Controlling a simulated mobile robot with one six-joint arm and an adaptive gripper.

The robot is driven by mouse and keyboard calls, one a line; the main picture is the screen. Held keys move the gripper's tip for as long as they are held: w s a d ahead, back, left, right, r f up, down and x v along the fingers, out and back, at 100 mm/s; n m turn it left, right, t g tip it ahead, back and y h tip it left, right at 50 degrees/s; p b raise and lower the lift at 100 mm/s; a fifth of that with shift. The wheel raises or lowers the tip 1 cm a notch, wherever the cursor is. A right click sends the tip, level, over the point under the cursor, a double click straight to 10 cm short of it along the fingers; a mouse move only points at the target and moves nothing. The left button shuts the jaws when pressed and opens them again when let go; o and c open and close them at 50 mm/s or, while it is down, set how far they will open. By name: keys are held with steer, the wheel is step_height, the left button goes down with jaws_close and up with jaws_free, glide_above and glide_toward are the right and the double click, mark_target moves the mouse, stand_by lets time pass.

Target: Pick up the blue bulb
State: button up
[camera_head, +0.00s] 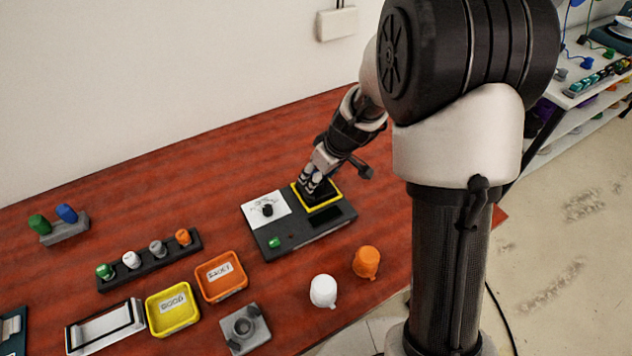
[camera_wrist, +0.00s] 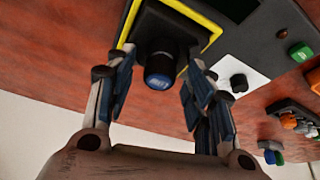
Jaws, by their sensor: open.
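In the head view this frame (camera_head: 337,198) is at the box's back right, and my gripper hides the bulb. My gripper (camera_wrist: 160,92) is open, with one finger on each side of the bulb; I cannot tell whether either touches it. My gripper (camera_head: 314,190) reaches down over the frame in the head view. Another blue piece (camera_head: 66,213) sits beside a green one on a grey stand at the far left.
The test box (camera_head: 292,243) has a black knob (camera_head: 267,210) and a green button (camera_head: 274,242). A black rack (camera_head: 150,262) holds several coloured bulbs. Yellow (camera_head: 173,309) and orange (camera_head: 221,276) trays stand in front. White (camera_head: 323,291) and orange (camera_head: 366,262) pieces stand near the front edge.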

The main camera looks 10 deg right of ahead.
steer(key=shift+c, duration=0.4)
steer(key=c, duration=0.9)
steer(key=shift+r, duration=0.1)
steer(key=shift+c, duration=0.2)
